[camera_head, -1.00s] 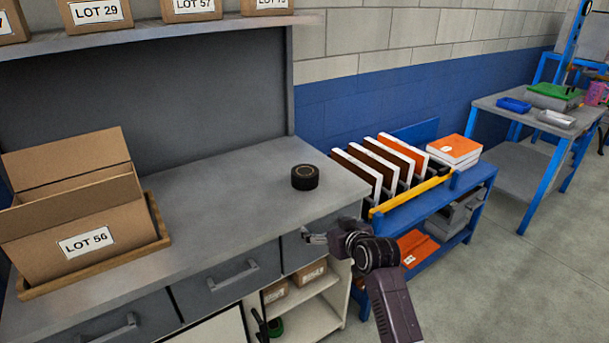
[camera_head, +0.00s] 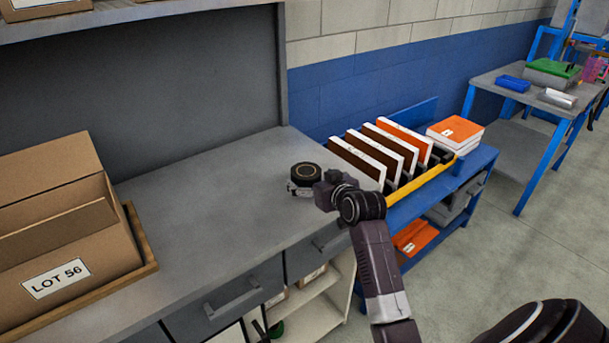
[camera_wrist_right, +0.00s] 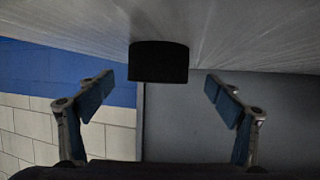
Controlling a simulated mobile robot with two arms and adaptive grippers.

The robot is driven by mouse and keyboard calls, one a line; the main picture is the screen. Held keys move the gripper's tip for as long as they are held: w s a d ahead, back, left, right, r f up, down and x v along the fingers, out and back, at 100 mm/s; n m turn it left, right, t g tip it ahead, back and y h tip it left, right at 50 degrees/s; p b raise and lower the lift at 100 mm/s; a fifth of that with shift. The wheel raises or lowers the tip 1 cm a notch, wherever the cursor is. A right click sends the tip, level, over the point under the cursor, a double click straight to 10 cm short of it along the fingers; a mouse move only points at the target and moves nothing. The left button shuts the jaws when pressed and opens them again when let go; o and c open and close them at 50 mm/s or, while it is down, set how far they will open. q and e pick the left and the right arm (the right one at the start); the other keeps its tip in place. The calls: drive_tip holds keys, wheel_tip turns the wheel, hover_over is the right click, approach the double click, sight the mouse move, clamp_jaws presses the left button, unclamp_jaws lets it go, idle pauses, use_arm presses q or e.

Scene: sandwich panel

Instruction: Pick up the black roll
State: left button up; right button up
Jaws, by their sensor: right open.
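The black roll (camera_head: 306,170) stands on the grey worktop near its right end. In the head view my right gripper (camera_head: 303,187) is at the roll's near side and hides its lower part. In the right wrist view the roll (camera_wrist_right: 158,62) shows as a dark block against the worktop, centred between the fingers. The right gripper (camera_wrist_right: 158,86) is open, with a gap between each fingertip and the roll. My left gripper is not in view.
A cardboard box marked LOT 56 (camera_head: 60,250) sits in a wooden tray (camera_head: 140,240) on the left of the worktop (camera_head: 215,205). A blue rack (camera_head: 480,160) with upright panels and a yellow bar (camera_head: 430,183) stands just right. The worktop's middle is clear.

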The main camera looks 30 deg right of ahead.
sight(306, 174)
drive_tip(key=shift+w, duration=0.25)
drive_tip(key=p+x, duration=0.1)
drive_tip(key=x, duration=0.3)
drive_tip(key=shift+d, duration=0.2)
drive_tip(key=shift+w+f, duration=0.25)
drive_tip(key=shift+w, duration=0.2)
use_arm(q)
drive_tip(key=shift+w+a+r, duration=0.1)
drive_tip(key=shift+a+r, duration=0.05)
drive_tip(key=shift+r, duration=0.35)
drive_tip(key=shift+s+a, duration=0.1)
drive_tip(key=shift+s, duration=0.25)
use_arm(e)
drive_tip(key=c, duration=1.3)
